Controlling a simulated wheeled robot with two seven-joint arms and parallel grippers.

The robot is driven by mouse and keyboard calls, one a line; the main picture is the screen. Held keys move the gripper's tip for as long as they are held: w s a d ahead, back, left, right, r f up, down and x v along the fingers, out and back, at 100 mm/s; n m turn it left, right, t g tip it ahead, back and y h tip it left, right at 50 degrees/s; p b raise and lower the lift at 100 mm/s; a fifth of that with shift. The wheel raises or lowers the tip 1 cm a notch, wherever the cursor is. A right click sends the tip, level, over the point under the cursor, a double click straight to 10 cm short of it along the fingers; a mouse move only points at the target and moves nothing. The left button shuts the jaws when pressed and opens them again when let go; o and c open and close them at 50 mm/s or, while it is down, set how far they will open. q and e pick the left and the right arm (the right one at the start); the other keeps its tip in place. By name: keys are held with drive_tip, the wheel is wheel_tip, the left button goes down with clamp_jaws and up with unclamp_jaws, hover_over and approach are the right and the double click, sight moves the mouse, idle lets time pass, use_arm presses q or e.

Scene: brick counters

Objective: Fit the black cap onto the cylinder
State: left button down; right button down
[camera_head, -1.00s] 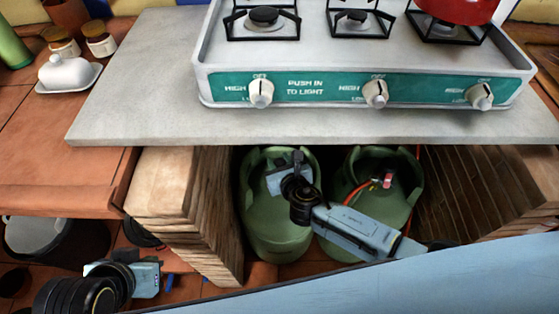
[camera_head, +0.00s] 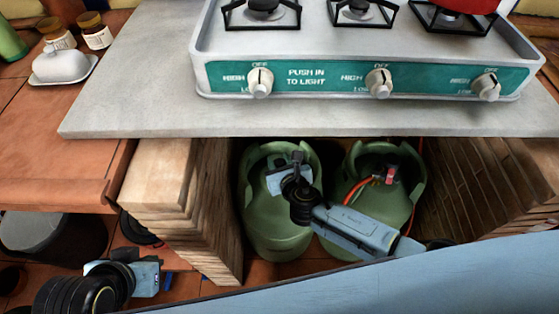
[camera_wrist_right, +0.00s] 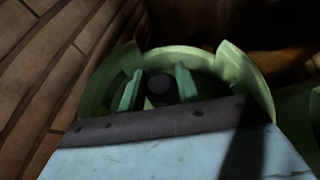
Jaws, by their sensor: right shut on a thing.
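Two green gas cylinders stand under the counter: the left cylinder (camera_head: 275,220) and the right cylinder (camera_head: 372,200). My right gripper (camera_head: 297,158) is at the top of the left cylinder, inside its collar; my wrist hides part of that top. In the right wrist view, the two greenish fingers (camera_wrist_right: 158,90) are shut on the small dark cap (camera_wrist_right: 160,88), within the green collar (camera_wrist_right: 236,70). I cannot tell whether the cap touches the valve below it. My left arm shows at the lower left, with part of its gripper (camera_head: 166,281); its finger opening is unclear.
Brick pillars (camera_head: 215,210) and a brick wall (camera_head: 470,190) bound the space. The grey counter (camera_head: 140,105) with a stove (camera_head: 225,78) lies above. The right cylinder has a red valve and orange hose (camera_head: 375,180). A dark pot (camera_head: 55,240) is at lower left.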

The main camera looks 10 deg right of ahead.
drive_tip(key=shift+f+b, duration=0.7)
drive_tip(key=shift+f, duration=0.2)
drive_tip(key=c, duration=0.9)
unclamp_jaws()
